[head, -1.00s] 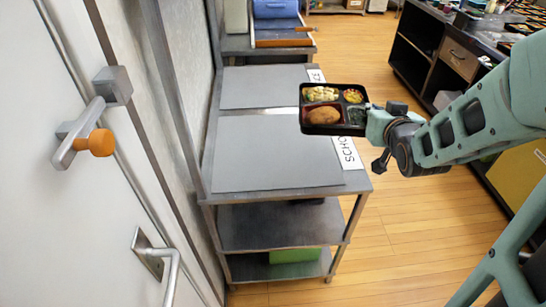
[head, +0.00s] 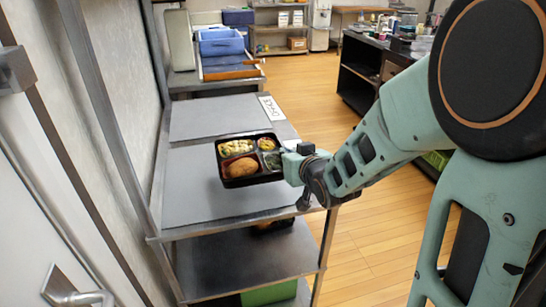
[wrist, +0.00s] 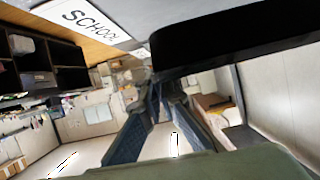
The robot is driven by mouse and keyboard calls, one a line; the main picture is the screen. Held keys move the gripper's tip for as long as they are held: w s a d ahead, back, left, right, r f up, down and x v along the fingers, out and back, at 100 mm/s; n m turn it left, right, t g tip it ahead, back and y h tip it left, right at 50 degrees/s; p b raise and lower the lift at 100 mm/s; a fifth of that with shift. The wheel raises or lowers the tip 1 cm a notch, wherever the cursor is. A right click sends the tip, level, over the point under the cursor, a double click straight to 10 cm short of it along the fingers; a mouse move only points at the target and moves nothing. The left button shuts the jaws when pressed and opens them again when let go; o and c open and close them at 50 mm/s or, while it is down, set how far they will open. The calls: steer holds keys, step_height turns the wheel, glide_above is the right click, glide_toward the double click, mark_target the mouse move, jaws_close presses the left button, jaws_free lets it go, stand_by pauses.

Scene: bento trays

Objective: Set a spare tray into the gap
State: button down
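A black bento tray (head: 232,183) with several filled compartments is held roughly level over the grey top shelf of a metal rack. My gripper (head: 288,166) is at the tray's right edge and appears shut on it; the fingertips are partly hidden in the head view. In the wrist view the tray's dark side (wrist: 235,48) fills the upper right, with the gripper fingers (wrist: 155,105) reaching to its edge. The top shelf carries two grey mats, a near one (head: 200,205) and a far one (head: 205,118), both without trays on their visible parts.
A white sign (head: 272,108) lies along the shelf's right edge; it reads SCHOOL in the wrist view (wrist: 92,26). A door with a handle (head: 75,292) and a wall stand close on the left. A blue crate (head: 222,42) is behind the rack. Open floor (head: 365,225) lies right.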

steer(key=w+a+f, duration=0.2)
steer(key=f, duration=0.1)
steer(key=w+a+f+b, duration=0.1)
steer(key=f, duration=0.1)
steer(key=shift+a+f, duration=0.1)
steer(key=shift+f, duration=0.1)
steer(key=shift+w+a+f, duration=0.1)
steer(key=shift+w+f, duration=0.05)
steer(key=shift+f, duration=1.5)
steer(key=shift+f+b, duration=0.1)
steer(key=shift+b, duration=0.2)
steer(key=shift+f, duration=0.15)
steer(key=c, duration=2.2)
jaws_free()
steer(key=shift+o, duration=0.2)
